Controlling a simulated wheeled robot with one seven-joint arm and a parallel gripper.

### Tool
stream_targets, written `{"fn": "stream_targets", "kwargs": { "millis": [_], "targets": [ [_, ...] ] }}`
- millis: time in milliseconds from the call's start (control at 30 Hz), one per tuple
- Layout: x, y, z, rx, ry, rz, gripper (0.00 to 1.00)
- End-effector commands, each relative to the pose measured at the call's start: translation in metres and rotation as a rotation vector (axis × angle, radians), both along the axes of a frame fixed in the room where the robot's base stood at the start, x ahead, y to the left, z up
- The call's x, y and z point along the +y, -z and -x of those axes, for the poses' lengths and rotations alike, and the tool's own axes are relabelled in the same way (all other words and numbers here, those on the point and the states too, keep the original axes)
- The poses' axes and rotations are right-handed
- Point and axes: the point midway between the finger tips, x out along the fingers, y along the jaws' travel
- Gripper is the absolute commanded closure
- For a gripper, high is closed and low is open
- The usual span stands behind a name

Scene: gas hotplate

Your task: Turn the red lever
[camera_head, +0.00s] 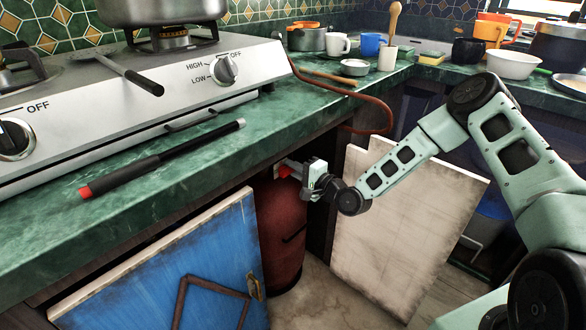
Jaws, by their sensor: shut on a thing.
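The red lever (285,171) is at the top of a dark red gas cylinder (282,228), which stands in the open cabinet under the counter. My gripper (299,172) reaches in from the right and is shut on the red lever. The jaws and my wrist partly cover the lever, so its exact angle cannot be told.
A blue cabinet door (215,262) stands open at the left and a whitish door (400,225) at the right. A brown hose (350,92) loops over the counter edge (205,150). The steel hotplate (170,80) and a black stick (160,158) are above.

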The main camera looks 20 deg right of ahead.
Motion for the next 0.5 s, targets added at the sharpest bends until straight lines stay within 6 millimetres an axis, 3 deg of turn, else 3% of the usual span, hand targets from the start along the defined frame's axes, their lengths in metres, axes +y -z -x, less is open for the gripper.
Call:
{"fn": "stream_targets", "kwargs": {
  "millis": [200,233,300,500],
  "targets": [
    [0.0004,0.0004,0.0003,0.001,-0.001,0.0,1.0],
    [0.0004,0.0004,0.0003,0.001,-0.001,0.0,0.84],
    [0.0005,0.0003,0.0003,0.001,-0.001,0.0,0.67],
    [0.0004,0.0003,0.0003,0.0,-0.001,0.001,0.67]
  ]
}}
